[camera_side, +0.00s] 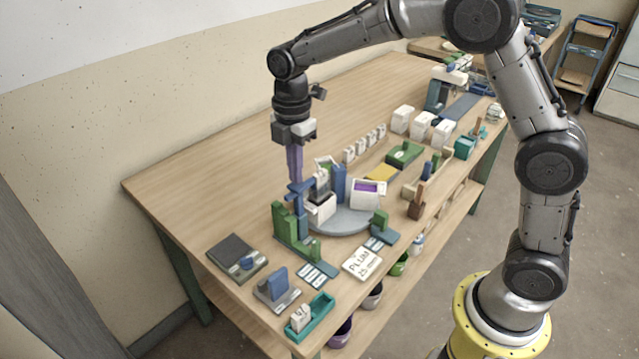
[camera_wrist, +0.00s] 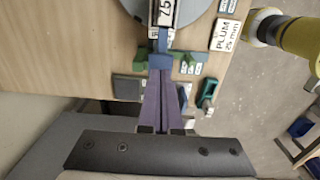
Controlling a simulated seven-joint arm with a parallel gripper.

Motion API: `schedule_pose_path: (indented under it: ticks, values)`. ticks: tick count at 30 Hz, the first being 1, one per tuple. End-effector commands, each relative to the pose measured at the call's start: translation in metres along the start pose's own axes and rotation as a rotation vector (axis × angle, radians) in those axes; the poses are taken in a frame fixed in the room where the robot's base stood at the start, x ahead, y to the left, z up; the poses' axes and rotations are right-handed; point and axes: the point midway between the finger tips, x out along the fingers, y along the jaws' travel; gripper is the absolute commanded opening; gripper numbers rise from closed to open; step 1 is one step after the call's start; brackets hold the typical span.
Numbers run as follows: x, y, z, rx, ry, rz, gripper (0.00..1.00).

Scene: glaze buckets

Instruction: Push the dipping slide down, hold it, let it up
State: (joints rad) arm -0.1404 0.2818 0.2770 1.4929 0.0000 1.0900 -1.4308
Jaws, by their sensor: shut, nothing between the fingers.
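My gripper (camera_side: 296,178) points straight down with its long purple fingers shut and nothing between them. Its tips are at or just above the blue top of the dipping slide (camera_side: 300,188); I cannot tell whether they touch. The slide stands by a stepped green and blue stand (camera_side: 291,236) at the near left edge of a round grey-blue turntable (camera_side: 345,222). In the wrist view the closed fingers (camera_wrist: 160,74) end against the blue slide part (camera_wrist: 160,61). A pale tile or block (camera_side: 320,210) is beside the slide; the fingers hide part of the slide.
A card reading PLUM 25 mm (camera_side: 362,263), a dark scale (camera_side: 237,257) and a teal tray (camera_side: 311,317) lie in front. Several white containers (camera_side: 421,125) stand farther back. The table's left rear is bare.

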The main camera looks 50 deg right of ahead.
Motion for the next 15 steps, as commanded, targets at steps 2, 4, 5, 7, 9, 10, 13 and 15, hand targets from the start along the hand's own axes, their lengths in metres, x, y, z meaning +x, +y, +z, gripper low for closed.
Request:
schedule_pose_path:
  ticks: [2, 4, 5, 7, 9, 10, 13, 15]
  values:
    - [0.003, 0.000, 0.000, 0.000, 0.000, -0.002, 0.00]
    - [0.006, 0.000, 0.000, 0.000, 0.000, -0.002, 0.00]
    - [0.007, 0.000, 0.000, 0.000, 0.000, -0.002, 0.00]
    - [0.009, 0.000, 0.000, 0.000, 0.000, -0.001, 0.00]
    - [0.012, 0.000, 0.000, 0.000, 0.000, -0.001, 0.00]
    - [0.013, 0.000, 0.000, 0.000, 0.000, -0.001, 0.00]
    - [0.015, 0.000, 0.000, 0.000, 0.000, -0.001, 0.00]
    - [0.015, 0.000, 0.000, 0.000, 0.000, -0.001, 0.00]
